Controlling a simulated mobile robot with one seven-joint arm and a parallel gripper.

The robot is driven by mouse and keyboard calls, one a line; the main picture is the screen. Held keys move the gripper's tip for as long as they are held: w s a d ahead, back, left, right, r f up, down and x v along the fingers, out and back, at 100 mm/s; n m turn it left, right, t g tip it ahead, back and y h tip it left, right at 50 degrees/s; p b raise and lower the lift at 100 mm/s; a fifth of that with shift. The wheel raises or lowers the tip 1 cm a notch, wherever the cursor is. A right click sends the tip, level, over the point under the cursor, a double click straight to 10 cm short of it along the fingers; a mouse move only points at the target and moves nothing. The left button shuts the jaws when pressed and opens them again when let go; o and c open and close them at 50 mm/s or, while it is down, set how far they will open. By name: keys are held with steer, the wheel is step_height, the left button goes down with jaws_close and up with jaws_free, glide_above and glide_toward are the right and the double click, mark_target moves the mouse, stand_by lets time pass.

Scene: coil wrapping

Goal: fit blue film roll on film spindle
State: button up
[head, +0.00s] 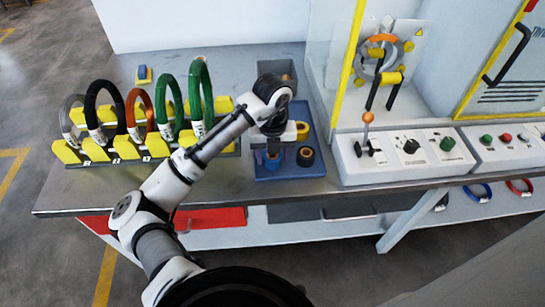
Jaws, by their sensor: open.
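The blue film roll (271,161) stands in the blue tray (291,173) on the workbench, at the tray's front left. My gripper (272,149) points down right over the roll and hides its upper part. The jaws are open; I cannot tell whether the fingers reach around the roll or touch it. The film spindle is not clearly told apart; the wrapping machine's ring (408,50) with yellow and orange parts stands behind the clear guard at the right.
Several coils stand in a yellow rack (125,148) at left. A control box with a lever (366,128) stands right of the tray.

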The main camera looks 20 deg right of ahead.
steer(key=c, duration=0.7)
steer(key=shift+r, duration=0.15)
step_height(320, 180, up, 20)
steer(key=shift+b, duration=0.4)
